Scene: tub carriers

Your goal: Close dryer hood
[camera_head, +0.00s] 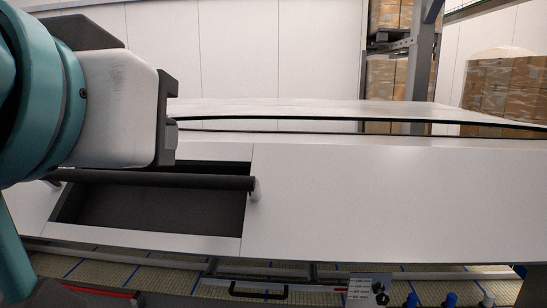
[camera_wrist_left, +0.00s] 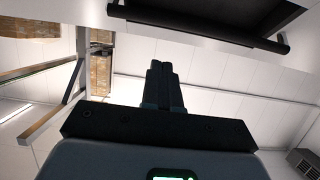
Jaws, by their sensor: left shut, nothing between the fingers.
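The dryer hood (camera_head: 360,190) is a wide white panel across the head view. A dark recess (camera_head: 150,205) in its left part has a dark round handle bar (camera_head: 170,181) across it. A dark seam or gap runs along the panel's far edge; how far the hood is open is hard to tell. My left gripper (camera_head: 172,122) comes in from the left, before or above the recess, and its fingers are mostly hidden there. In the left wrist view its fingers (camera_wrist_left: 161,72) are shut and empty, apart from the bar (camera_wrist_left: 205,27) at the top right. My right gripper is not in view.
Below the panel are a black handle (camera_head: 258,292), a small control box (camera_head: 370,288) and several blue-topped parts. A grey metal post (camera_head: 422,60) and stacked brown boxes (camera_head: 505,90) stand behind at the right. The panel right of the recess is clear.

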